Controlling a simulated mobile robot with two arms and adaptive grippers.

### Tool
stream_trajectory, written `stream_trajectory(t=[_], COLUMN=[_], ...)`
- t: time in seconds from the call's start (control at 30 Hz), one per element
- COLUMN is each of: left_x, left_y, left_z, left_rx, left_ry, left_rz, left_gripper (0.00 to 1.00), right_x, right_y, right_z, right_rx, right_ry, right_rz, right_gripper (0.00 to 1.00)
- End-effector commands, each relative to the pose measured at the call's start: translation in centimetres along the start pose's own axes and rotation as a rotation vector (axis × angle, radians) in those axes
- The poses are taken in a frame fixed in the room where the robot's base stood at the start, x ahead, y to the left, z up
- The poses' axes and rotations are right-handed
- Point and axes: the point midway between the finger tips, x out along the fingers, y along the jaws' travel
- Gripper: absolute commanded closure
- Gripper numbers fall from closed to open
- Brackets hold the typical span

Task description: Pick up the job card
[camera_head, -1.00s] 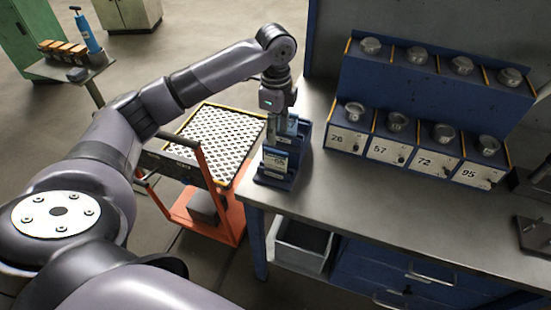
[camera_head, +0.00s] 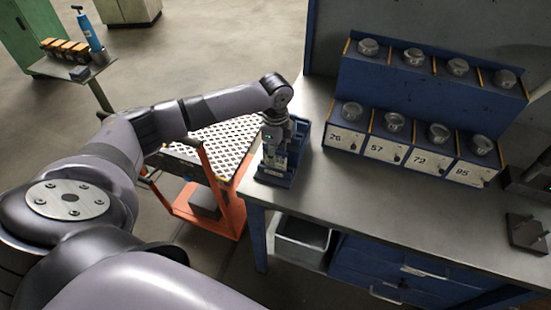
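A blue holder (camera_head: 298,150) stands at the left end of the grey workbench. A pale card with a blue band (camera_head: 276,166), which looks like the job card, shows in the front of the holder, partly hidden by my gripper. My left gripper (camera_head: 271,153) points down right at this card, in front of the holder's rear part. Its fingers are small and overlap the card in view, so I cannot tell whether they are open or touching it. My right gripper is not in view.
A blue rack (camera_head: 420,108) with round-knobbed bins numbered 26, 57, 72 and 95 stands at the back of the bench (camera_head: 400,205). An orange cart (camera_head: 226,205) with a patterned top is left of the bench.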

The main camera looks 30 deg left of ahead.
Motion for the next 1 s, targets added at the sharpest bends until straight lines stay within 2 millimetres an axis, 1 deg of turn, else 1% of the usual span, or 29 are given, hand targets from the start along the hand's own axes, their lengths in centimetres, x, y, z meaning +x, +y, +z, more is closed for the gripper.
stream_trajectory(t=[0.07,0.53,1.0], left_x=[0.0,-0.05,-0.24], left_y=[0.0,0.0,-0.03], left_z=[0.0,0.02,0.02], left_rx=[0.0,0.0,-0.001], left_ry=[0.0,0.0,0.0], left_rz=[0.0,0.0,0.0], left_gripper=[0.69,1.0,1.0], right_x=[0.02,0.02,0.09], right_y=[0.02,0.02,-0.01], right_z=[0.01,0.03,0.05], right_rx=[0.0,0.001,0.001], right_ry=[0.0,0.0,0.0], right_rz=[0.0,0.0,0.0], right_gripper=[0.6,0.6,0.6])
